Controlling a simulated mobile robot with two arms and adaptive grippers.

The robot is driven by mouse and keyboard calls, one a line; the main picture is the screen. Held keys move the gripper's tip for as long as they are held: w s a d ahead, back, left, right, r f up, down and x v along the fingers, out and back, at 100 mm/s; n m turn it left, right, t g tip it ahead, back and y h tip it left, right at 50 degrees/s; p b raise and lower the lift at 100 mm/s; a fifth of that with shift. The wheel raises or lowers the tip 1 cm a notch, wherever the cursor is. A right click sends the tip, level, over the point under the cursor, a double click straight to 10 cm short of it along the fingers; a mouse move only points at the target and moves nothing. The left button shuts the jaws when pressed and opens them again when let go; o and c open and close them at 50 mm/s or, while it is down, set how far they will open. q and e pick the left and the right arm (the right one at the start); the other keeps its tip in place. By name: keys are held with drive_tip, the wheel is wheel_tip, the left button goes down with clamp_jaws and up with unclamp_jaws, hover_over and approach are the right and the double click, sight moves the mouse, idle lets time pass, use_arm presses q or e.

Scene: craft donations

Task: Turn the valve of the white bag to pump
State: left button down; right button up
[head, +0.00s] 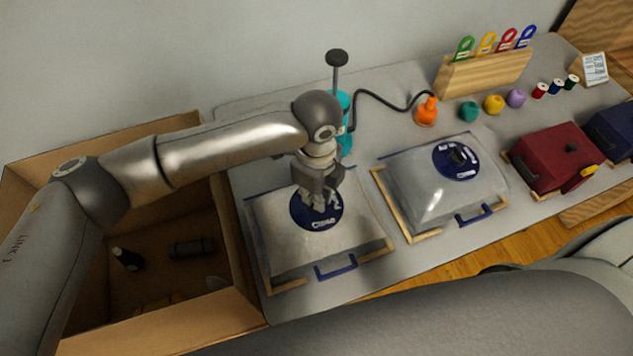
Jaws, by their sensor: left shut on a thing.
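An off-white bag (275,245) lies on the grey table in a wooden corner frame, with a blue handle (336,267) at its front edge. Its round dark blue valve (317,222) sits on top, with white lettering too small to read surely. My left gripper (318,206) points down and is shut on the middle of this valve, hiding its knob. A second, greyer, shiny bag (420,195) lies to the right with its own blue valve (467,164). A teal pump (346,125) with a black plunger stands behind, partly hidden by my left arm. My right gripper is out of view.
A black hose runs from the pump to an orange nozzle (427,112). A wooden rack (484,72) with colored tags, yarn balls, thread spools and a red case (553,156) are at right. An open cardboard box (238,262) stands left, beneath my arm.

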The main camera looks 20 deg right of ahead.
use_arm(q)
drive_tip(key=n+p, duration=0.6)
drive_tip(key=shift+r+n+p, duration=0.25)
drive_tip(key=shift+n+p, duration=0.05)
drive_tip(key=shift+p, duration=0.05)
drive_tip(key=shift+n+p, duration=1.05)
drive_tip(key=shift+n, duration=0.05)
drive_tip(key=shift+f+n+p, duration=0.2)
drive_tip(key=shift+n+p, duration=0.55)
drive_tip(key=shift+n, duration=0.15)
drive_tip(key=c, duration=1.5)
unclamp_jaws()
drive_tip(key=shift+c, duration=0.2)
